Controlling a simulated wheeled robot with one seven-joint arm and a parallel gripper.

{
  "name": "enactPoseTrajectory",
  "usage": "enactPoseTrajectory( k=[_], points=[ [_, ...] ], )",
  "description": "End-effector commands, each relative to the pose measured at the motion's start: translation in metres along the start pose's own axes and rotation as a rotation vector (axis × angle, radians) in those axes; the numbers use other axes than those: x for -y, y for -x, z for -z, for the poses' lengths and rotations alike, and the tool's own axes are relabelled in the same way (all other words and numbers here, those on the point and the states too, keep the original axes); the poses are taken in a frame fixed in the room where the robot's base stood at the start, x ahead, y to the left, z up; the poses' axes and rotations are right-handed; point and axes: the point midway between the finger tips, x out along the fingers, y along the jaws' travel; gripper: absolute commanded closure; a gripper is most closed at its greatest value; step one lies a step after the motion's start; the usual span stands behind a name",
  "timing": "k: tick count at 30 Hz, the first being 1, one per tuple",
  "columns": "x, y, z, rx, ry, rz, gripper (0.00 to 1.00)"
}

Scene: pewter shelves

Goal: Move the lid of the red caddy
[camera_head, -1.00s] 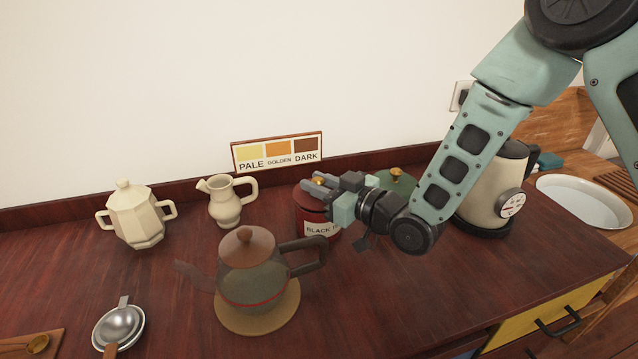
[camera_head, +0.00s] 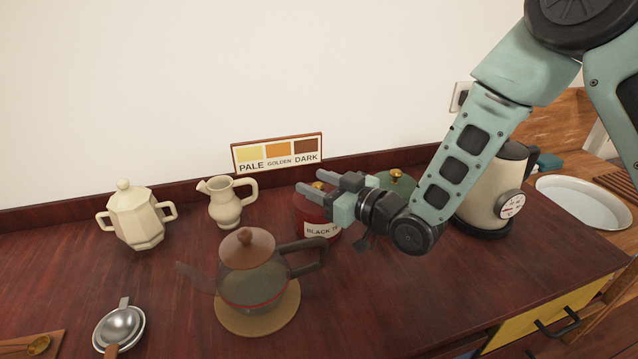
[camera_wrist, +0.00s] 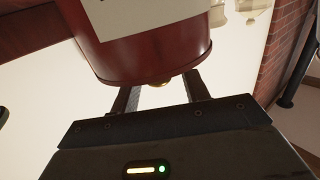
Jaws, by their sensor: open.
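The red caddy (camera_head: 307,222) has a "BLACK" label and stands upright at the middle of the counter. Its red lid (camera_wrist: 150,72), with a small brass knob (camera_head: 318,186), is on top and seems to sit on the caddy; my fingers partly hide it in the head view. My gripper (camera_head: 310,181) reaches in from the right at knob height. It is open, with its fingers spread. In the wrist view the knob (camera_wrist: 160,85) shows between the two fingers, with a gap on either side.
A glass teapot (camera_head: 250,275) on a round mat stands in front of the caddy. A green-lidded caddy (camera_head: 398,183) and a kettle (camera_head: 490,185) are to the right. A cream jug (camera_head: 226,205) and sugar pot (camera_head: 137,220) are left. The front right counter is clear.

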Motion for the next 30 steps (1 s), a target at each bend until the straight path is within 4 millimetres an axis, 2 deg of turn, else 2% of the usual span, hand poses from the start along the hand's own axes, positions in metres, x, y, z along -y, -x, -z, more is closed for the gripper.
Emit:
enactPoseTrajectory(
  k=[9, 15, 22, 26, 30],
  points=[
    [-0.001, 0.070, 0.000, 0.002, 0.001, -0.003, 0.54],
    [-0.001, 0.104, 0.001, 0.002, 0.000, -0.002, 0.54],
    [0.000, 0.120, 0.002, 0.000, 0.000, 0.000, 0.54],
    [0.001, 0.120, 0.002, 0.010, 0.003, 0.001, 0.54],
    [0.007, 0.115, -0.004, 0.117, 0.025, 0.001, 0.54]
  ],
)
